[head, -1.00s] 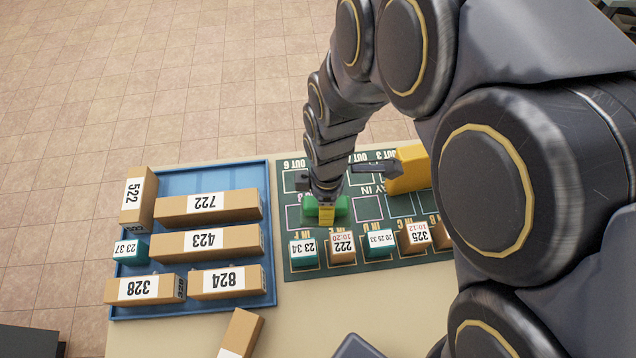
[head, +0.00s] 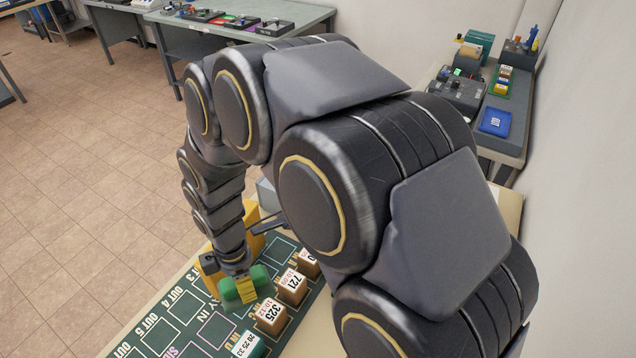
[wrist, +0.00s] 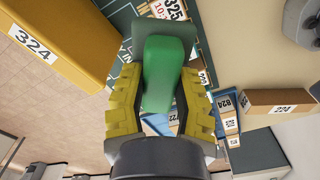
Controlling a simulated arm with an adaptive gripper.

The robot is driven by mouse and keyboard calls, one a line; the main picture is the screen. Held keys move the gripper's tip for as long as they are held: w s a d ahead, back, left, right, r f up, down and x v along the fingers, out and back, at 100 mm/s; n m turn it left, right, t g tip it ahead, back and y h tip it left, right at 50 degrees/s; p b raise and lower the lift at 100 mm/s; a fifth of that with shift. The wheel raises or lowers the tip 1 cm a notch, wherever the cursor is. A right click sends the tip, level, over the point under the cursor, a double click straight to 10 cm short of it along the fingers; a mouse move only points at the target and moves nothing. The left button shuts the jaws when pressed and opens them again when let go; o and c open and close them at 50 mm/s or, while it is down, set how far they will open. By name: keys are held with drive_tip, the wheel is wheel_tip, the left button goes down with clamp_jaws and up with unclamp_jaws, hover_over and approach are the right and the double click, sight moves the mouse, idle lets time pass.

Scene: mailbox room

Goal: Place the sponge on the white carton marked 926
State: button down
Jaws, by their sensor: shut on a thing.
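The green sponge (head: 243,286) is in my gripper (head: 238,278), above the dark green lettered mat. In the wrist view the sponge (wrist: 162,72) sits between the two yellow fingers of my gripper (wrist: 160,108), which press on its sides. A duller grey-green face shows around its far end. No carton marked 926 can be read in either view. A pale grey shape (head: 266,196) shows partly behind my arm; I cannot tell what it is.
A yellow box (head: 255,243), marked 324 in the wrist view (wrist: 60,35), stands close to my gripper. Small numbered cubes such as 325 (head: 271,316) and 721 (head: 291,288) line the mat (head: 165,335). Brown cartons (wrist: 280,101) lie at right in the wrist view.

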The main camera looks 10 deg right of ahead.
drive_tip(key=w+d+r+m, duration=0.2)
drive_tip(key=d+m, duration=0.2)
drive_tip(key=d, duration=0.9)
drive_tip(key=w+d+r+m, duration=0.15)
drive_tip(key=d+m, duration=0.25)
drive_tip(key=d, duration=0.8)
drive_tip(key=s+d+r+m, duration=0.25)
drive_tip(key=s+d, duration=0.35)
drive_tip(key=d, duration=0.6)
drive_tip(key=shift+m, duration=0.45)
drive_tip(key=w+d+f, duration=0.2)
drive_tip(key=w+f, duration=0.1)
drive_tip(key=w+d+f, duration=0.3)
drive_tip(key=w, duration=0.1)
drive_tip(key=w+d+f, duration=0.3)
drive_tip(key=shift+w+f, duration=0.15)
drive_tip(key=shift+f, duration=0.15)
drive_tip(key=shift+w+d+f, duration=0.15)
drive_tip(key=shift+w+f, duration=0.05)
drive_tip(key=shift+f, duration=1.65)
